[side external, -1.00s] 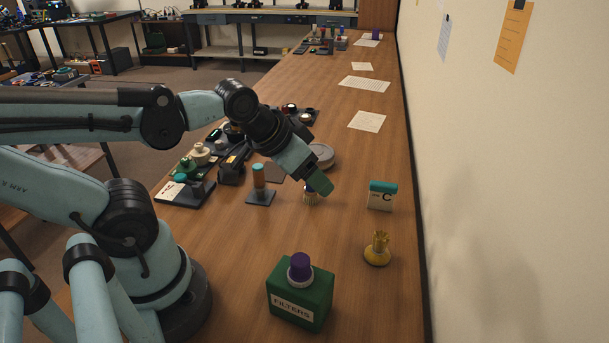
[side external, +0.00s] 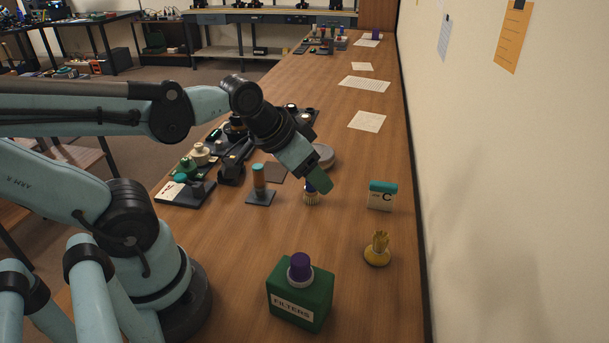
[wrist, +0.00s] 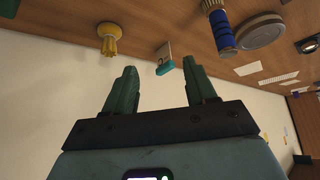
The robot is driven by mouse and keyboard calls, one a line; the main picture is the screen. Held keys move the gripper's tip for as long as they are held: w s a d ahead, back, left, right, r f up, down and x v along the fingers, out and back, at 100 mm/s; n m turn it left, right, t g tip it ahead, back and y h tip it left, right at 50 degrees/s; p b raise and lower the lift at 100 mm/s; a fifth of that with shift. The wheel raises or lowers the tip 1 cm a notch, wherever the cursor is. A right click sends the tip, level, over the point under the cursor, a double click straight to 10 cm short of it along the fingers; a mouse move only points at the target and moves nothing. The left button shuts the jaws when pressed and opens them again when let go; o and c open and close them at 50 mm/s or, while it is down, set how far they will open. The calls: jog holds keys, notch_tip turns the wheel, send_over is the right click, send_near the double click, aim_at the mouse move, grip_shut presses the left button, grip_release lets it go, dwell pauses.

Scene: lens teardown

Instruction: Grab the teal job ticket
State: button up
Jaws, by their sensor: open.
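The teal job ticket (side external: 381,197) stands upright on the bench near the wall, with a teal top band, a white face and a dark letter C. In the wrist view the ticket (wrist: 165,60) appears beyond and between the fingertips, teal edge towards me. My gripper (side external: 320,182) is above the bench, left of the ticket in the side view, close to a blue-handled brush. In the wrist view my gripper (wrist: 160,69) is open, with two green fingers spread and nothing between them. The ticket is apart from the fingers.
The blue-handled brush (wrist: 220,30) and a round grey tin (wrist: 260,31) lie to one side of the ticket. A yellow flared piece (side external: 377,250) stands in front of it. A green FILTERS box (side external: 300,300) with a purple knob is nearest the camera. The wall (side external: 500,200) rises at right.

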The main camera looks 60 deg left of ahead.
jog(key=m+h, duration=1)
jog(key=m, duration=0.1)
send_near(383, 183)
jog(key=shift+x, duration=4)
jog(key=shift+f, duration=0.1)
jog(key=shift+c, duration=0.3)
jog(key=shift+s, duration=0.1)
grip_shut()
